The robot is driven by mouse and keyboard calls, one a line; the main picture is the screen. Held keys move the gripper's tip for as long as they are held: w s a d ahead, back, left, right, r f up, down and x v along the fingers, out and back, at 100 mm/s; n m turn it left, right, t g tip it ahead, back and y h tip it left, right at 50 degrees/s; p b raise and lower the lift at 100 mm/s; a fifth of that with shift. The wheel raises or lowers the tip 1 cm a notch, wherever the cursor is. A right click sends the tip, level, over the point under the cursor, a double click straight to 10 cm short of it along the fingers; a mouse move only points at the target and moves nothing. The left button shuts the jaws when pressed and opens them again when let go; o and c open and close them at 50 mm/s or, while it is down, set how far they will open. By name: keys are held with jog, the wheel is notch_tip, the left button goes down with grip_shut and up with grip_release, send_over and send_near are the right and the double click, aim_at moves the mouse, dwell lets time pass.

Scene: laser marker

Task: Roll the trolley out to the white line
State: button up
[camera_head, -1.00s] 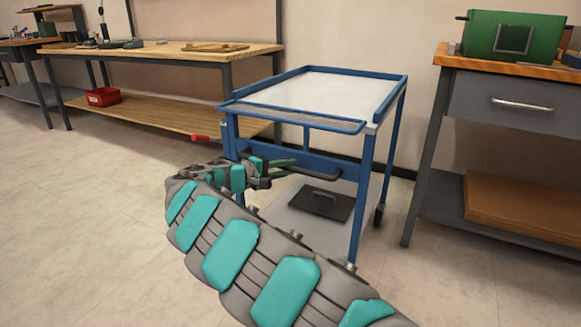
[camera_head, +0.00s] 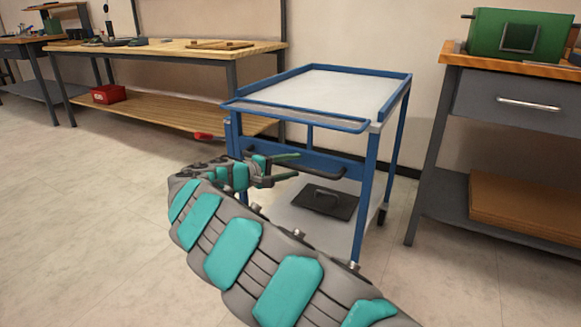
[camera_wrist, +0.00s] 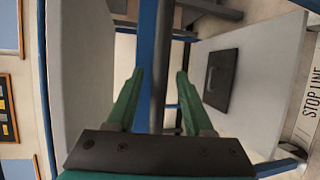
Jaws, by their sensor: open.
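The trolley has a blue frame and a pale top (camera_head: 330,90), and stands between two benches in the head view. Its dark handle bar (camera_head: 325,172) runs along its near side. My gripper (camera_head: 296,166) is at the left part of this bar with its green fingers spread. In the wrist view the dark bar (camera_wrist: 162,50) passes between the open fingers (camera_wrist: 158,75), with no clear contact on either. A white strip lettered STOP LINE (camera_wrist: 310,90) lies on the floor at the right edge of the wrist view; the head view does not show it.
A dark flat case (camera_head: 322,204) lies on the trolley's lower shelf. A wooden bench (camera_head: 170,52) with a red bin (camera_head: 107,94) stands behind left. A grey drawer bench (camera_head: 505,100) stands close on the right. A small red part (camera_head: 203,136) shows left of the trolley. Floor at left is clear.

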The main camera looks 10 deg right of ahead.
jog(key=v, duration=0.7)
jog(key=shift+s+a+p, duration=0.25)
jog(key=shift+a+p, duration=0.05)
jog(key=shift+a, duration=0.05)
jog(key=shift+d+r, duration=0.1)
jog(key=shift+r, duration=0.05)
